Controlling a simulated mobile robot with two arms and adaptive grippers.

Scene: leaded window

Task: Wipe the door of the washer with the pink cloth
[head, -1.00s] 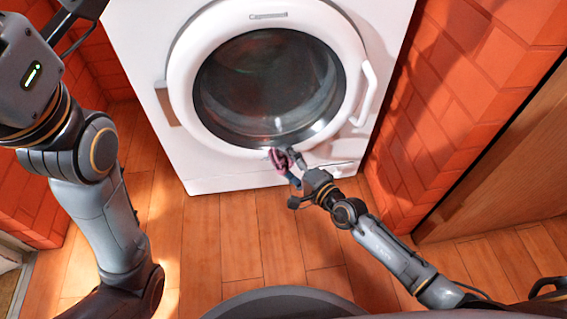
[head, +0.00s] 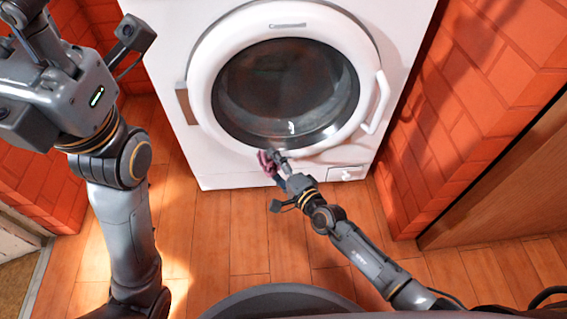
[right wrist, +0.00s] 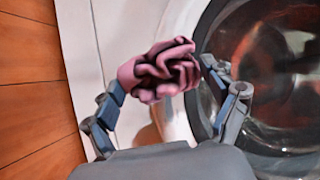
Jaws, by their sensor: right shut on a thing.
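The white washer (head: 185,140) stands ahead with its round door (head: 203,130) closed. The door has a white ring, dark glass (head: 290,90) and a white handle (head: 378,103) on its right side. My right gripper (head: 274,164) is at the lower edge of the door ring, shut on the crumpled pink cloth (head: 265,163). In the right wrist view the pink cloth (right wrist: 158,72) is bunched between the fingers, in front of the white ring and beside the dark glass. I cannot tell whether the cloth touches the door. My left gripper is not clearly visible; its arm (head: 120,200) stands at the left.
Red brick walls (head: 480,90) flank the washer on both sides. A wooden panel (head: 510,170) is at the right. The plank floor (head: 210,230) before the washer is clear.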

